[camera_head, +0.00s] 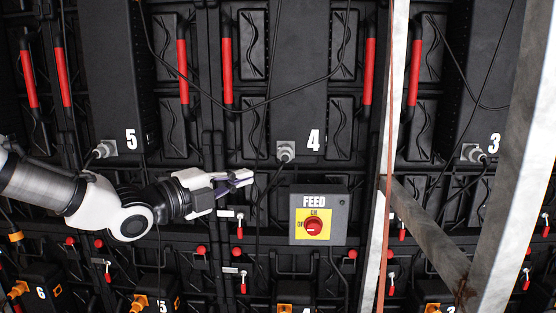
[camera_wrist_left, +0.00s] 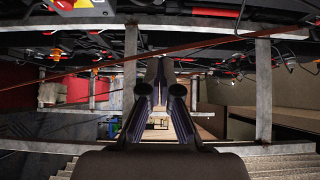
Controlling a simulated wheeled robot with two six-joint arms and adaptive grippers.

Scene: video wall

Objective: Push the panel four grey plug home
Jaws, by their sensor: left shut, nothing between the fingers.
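The panel four grey plug (camera_head: 285,153) sits at a socket on the lower edge of the black panel marked 4 (camera_head: 299,115) in the head view, with a dark cable hanging from it. I cannot tell how deep the plug sits. My left gripper (camera_head: 248,178) is shut and empty, left of the plug and a little below it, apart from it. In the left wrist view my left gripper (camera_wrist_left: 160,75) points away from the panels, and the plug cannot be made out there. My right gripper is not in view.
A grey FEED box (camera_head: 319,239) with a red rotary switch stands below the plug. A metal post (camera_head: 396,150) and a diagonal brace (camera_head: 430,235) stand to its right. Similar grey plugs sit at panel 5 (camera_head: 105,148) and panel 3 (camera_head: 473,152).

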